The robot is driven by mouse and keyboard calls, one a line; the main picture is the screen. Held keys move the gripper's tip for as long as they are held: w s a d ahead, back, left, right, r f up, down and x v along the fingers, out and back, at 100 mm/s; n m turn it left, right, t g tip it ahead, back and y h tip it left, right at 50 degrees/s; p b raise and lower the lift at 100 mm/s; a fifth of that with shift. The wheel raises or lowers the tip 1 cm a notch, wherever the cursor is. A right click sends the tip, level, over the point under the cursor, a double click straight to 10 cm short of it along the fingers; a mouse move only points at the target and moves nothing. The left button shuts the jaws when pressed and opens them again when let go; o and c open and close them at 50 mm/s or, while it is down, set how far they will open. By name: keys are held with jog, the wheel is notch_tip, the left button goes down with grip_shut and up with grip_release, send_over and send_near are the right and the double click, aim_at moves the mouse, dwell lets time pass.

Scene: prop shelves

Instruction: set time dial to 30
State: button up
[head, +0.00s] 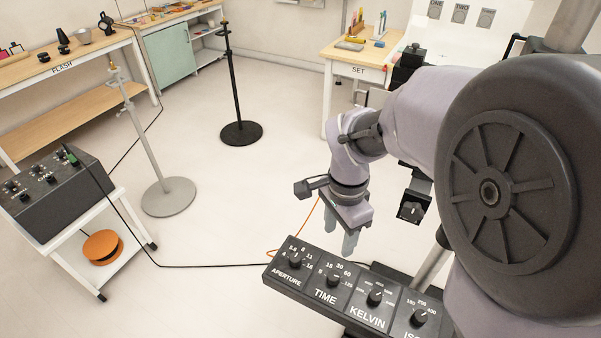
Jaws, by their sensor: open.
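A dark control panel (307,297) at the lower middle carries a row of dials labelled APERTURE, TIME, KELVIN and one partly cut off. The TIME dial (334,281) is a small black knob with white numbers around it, including 15, 30 and 60. Its pointer is too small to read surely. My gripper (350,243) points down, above and behind the panel in the picture, near the TIME dial. It is open, apart from the knob, with nothing seen between its fingers.
A black control box (50,190) stands on a white cart at the left. A grey stand (168,196) and a black stand (241,133) stand on open floor. A table labelled SET (358,70) is at the back. Cables cross the floor behind the panel. My arm fills the right side.

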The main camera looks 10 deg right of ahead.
aim_at(333, 276)
jog(key=f+b, duration=0.2)
jog(key=f, duration=0.3)
jog(key=f+b, duration=0.2)
jog(key=f, duration=0.4)
jog(key=f+b, duration=0.2)
jog(key=f, duration=0.3)
jog(key=shift+s+f+b, duration=0.25)
jog(key=shift+b, duration=0.05)
grip_shut()
